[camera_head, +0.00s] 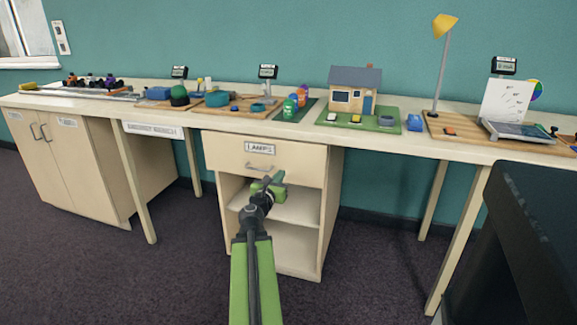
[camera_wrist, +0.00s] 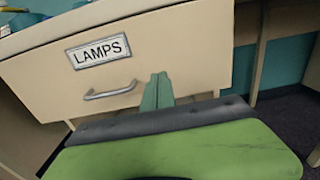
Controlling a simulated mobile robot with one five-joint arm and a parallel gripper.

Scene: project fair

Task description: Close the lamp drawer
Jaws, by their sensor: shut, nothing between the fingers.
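The lamp drawer (camera_head: 225,150) is a cream front with a LAMPS label and a metal bar handle (camera_head: 258,168), at the top of an open-shelved cabinet under the counter. Its front seems to stand slightly forward of the cabinet; I cannot tell exactly how far. My gripper (camera_head: 278,180) is shut and empty, at the lower right part of the drawer front. In the wrist view the drawer front (camera_wrist: 190,55) fills the middle, with the handle (camera_wrist: 110,91) left of my green fingers (camera_wrist: 157,88). The fingertips are at or very near the front; contact is unclear.
The counter (camera_head: 390,143) above holds a model house (camera_head: 352,92), a desk lamp (camera_head: 441,60) and several small exhibits. A black-topped block (camera_head: 530,220) stands at the right. A table leg (camera_head: 460,240) stands right of the cabinet. Carpet is clear around the cabinet's front.

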